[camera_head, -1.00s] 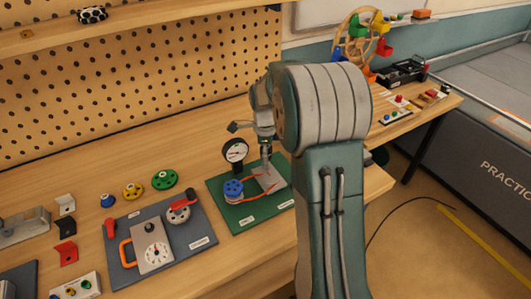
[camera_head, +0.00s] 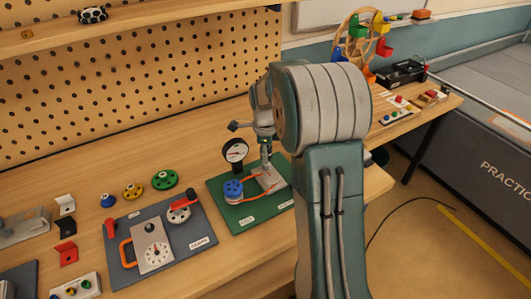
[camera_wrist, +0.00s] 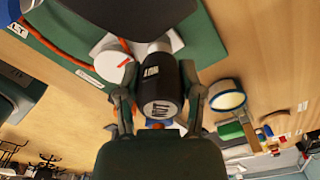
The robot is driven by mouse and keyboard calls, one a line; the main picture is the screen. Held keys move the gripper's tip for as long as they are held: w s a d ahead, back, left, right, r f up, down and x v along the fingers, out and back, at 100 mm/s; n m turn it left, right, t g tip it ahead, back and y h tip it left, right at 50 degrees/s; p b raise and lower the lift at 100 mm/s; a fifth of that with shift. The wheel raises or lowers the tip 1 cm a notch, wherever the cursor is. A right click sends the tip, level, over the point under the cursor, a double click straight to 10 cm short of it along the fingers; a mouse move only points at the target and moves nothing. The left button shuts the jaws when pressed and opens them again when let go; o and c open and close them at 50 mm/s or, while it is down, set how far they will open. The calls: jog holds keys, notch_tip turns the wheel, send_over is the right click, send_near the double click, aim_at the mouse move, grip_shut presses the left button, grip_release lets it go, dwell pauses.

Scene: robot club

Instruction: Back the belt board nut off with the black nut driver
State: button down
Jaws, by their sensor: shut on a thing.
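In the head view my gripper (camera_head: 264,136) is over the green belt board (camera_head: 225,211), with the driver pointing down toward a grey metal plate (camera_head: 272,182). The board carries a blue pulley (camera_head: 233,189), an orange belt (camera_head: 255,196) and a round dial gauge (camera_head: 235,151). In the wrist view the driver's far end meets the pale plate area. The nut is hidden, so I cannot tell whether the driver sits on it.
A dark board with a dial box (camera_head: 152,248) and red lever lies left of the belt board. Coloured discs (camera_head: 165,179) lie behind it. A pegboard (camera_head: 130,75) rises at the back. A wheel with coloured buckets (camera_head: 355,45) stands at the far right.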

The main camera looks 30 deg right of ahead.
jog(key=n, duration=0.3)
jog(key=shift+f+n, duration=0.1)
jog(key=shift+n, duration=0.2)
jog(key=n, duration=0.4)
jog(key=shift+c, duration=1)
grip_release()
jog(key=shift+o, duration=1)
jog(key=shift+r, duration=2.85)
